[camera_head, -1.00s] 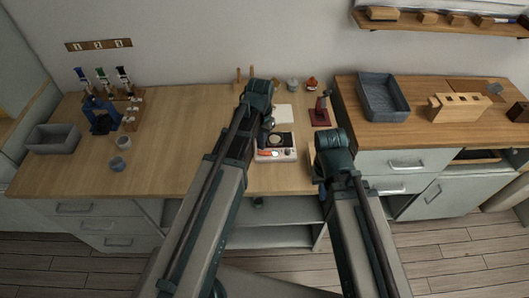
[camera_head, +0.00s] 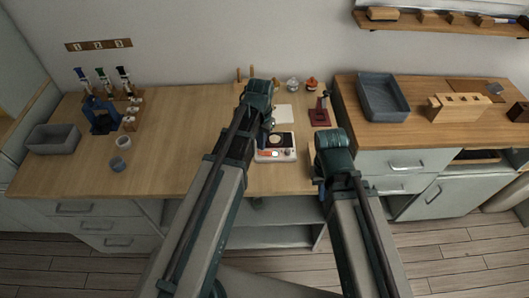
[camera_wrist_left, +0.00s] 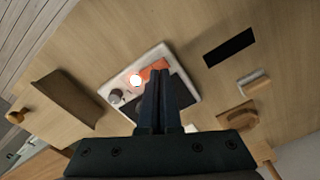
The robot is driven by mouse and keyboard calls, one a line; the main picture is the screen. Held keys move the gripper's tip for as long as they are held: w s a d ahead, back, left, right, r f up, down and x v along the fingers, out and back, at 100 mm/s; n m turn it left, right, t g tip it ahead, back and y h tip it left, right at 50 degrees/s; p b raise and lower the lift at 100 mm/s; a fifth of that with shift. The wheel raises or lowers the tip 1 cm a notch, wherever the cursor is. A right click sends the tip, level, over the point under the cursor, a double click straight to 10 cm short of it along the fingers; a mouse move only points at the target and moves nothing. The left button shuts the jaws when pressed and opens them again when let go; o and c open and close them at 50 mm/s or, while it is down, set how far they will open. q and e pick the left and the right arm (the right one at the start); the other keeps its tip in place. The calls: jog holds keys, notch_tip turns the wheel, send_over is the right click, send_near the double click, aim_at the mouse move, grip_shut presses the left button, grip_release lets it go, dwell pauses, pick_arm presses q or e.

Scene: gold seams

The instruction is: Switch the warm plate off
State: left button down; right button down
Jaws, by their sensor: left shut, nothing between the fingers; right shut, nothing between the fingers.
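The warm plate (camera_head: 288,153) is a small white unit with a black top and a pale round disc on it, on the wooden counter. Its front carries an orange-red patch, also visible in the left wrist view (camera_wrist_left: 158,65), with a bright white glowing spot (camera_wrist_left: 136,80) and a grey round knob (camera_wrist_left: 115,96) beside it. My left gripper (camera_wrist_left: 160,72) is shut and empty, its fingertips over the plate near the orange patch. I cannot tell whether they touch it. My right gripper is hidden behind my right arm in the head view.
A dark red stand (camera_head: 320,114) is right of the plate, and a white sheet (camera_head: 284,114) lies behind it. Small pots (camera_head: 311,84) stand at the back. A grey tray (camera_head: 382,98) sits on the right counter.

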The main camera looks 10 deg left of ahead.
aim_at(261, 153)
pick_arm(q)
jog(key=shift+f+b, duration=1.35)
dwell(0.9)
jog(key=shift+r, duration=0.15)
notch_tip(261, 153, up, 7)
jog(key=p, duration=0.7)
jog(key=s+d+m+y, duration=0.1)
jog(key=s+d, duration=0.9)
jog(key=s, duration=0.4)
jog(key=shift+s+d, duration=0.15)
jog(key=shift+d, duration=0.1)
